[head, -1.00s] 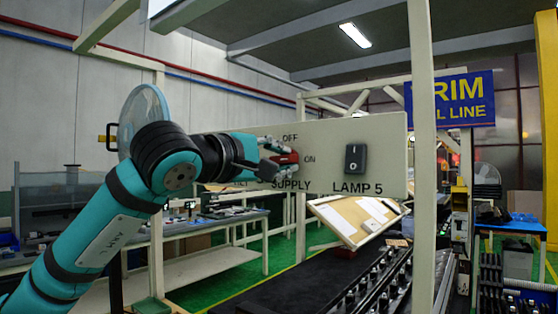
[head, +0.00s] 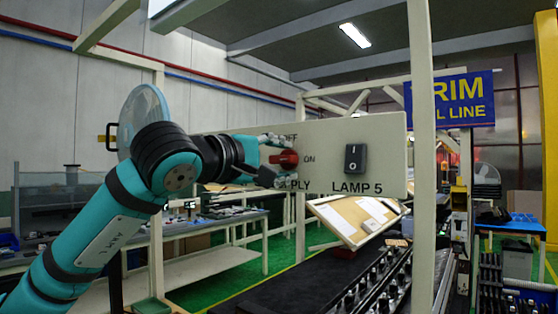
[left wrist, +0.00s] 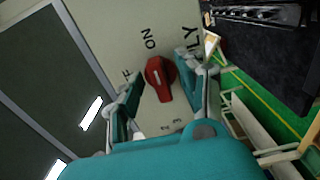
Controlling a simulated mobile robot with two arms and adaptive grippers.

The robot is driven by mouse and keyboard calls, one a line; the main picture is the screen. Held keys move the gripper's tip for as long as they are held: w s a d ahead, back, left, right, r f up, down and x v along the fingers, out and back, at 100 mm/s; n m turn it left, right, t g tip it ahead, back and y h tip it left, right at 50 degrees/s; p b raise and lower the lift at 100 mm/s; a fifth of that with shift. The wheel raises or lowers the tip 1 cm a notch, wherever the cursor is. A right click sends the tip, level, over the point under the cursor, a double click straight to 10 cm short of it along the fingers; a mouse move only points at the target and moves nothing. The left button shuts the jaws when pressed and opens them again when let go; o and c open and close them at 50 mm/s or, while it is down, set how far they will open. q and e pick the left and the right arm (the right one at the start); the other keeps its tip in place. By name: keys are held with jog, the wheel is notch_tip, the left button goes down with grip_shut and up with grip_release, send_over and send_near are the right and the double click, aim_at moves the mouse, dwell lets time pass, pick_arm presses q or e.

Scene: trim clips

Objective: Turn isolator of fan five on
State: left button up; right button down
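The isolator is a red rotary knob (head: 285,159) on a pale panel (head: 325,140), between an OFF label above and an ON label to its right. The knob lies level in the head view. In the left wrist view the knob (left wrist: 160,79) lines up with the ON label, with a short white mark on it. My left gripper (head: 281,160) is at the panel; it also shows in the left wrist view (left wrist: 163,82). Its fingers are spread on both sides of the knob, with gaps. They partly cover the OFF and SUPPLY labels. My right gripper is not in view.
A black rocker switch (head: 355,159) labelled LAMP 5 is on the same panel, to the right. A round fan (head: 144,112) stands behind my left arm. A pale post (head: 424,200) rises right of the panel. A dark conveyor (head: 300,290) runs below.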

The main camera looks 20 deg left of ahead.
pick_arm(q)
jog(key=shift+s+a, duration=0.25)
jog(key=shift+s, duration=0.25)
jog(key=v, duration=1.1)
jog(key=shift+d, duration=0.1)
